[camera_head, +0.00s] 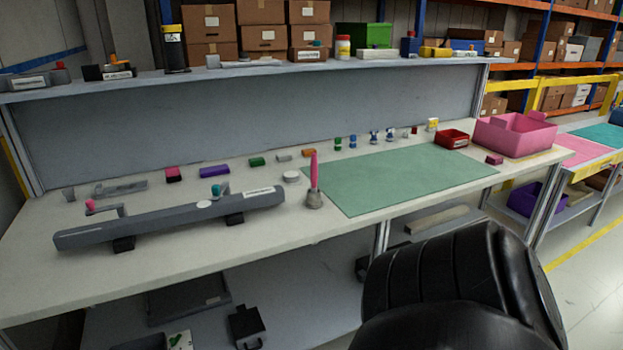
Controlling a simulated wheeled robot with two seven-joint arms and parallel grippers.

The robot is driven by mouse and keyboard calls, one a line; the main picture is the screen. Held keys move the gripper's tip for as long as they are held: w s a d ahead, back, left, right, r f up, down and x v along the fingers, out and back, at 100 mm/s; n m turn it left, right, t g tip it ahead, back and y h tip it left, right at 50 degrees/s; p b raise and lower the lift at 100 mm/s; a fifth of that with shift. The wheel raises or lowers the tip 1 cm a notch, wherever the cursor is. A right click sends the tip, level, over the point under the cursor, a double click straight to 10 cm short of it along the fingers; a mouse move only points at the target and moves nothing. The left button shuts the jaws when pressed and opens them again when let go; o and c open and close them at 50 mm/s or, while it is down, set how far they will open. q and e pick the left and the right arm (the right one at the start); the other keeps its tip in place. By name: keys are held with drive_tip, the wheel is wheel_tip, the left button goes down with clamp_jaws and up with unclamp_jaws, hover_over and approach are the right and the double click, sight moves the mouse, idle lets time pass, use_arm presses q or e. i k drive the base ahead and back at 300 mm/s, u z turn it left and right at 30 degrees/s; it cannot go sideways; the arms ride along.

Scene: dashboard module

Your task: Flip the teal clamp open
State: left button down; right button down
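The long grey dashboard module (165,225) lies along the left front part of the workbench. The teal clamp (216,190) is a small teal-tipped piece at the module's upper edge, right of its middle. It is too small to tell whether it is open or closed. A pink-tipped clamp (90,205) stands at the module's left end on a dark bracket. Neither of my grippers shows in the head view, and nothing is seen touching the teal clamp.
A pink upright tool in a grey holder (314,198) stands right of the module. A green mat (405,178) covers the bench's right middle. Small coloured parts line the back, with a red tray (452,139) and pink bin (515,136) at right. A large black form hides the lower right.

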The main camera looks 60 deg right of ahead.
sight(217, 191)
drive_tip(key=z, duration=0.5)
drive_tip(key=i, duration=0.45)
drive_tip(key=z, duration=0.35)
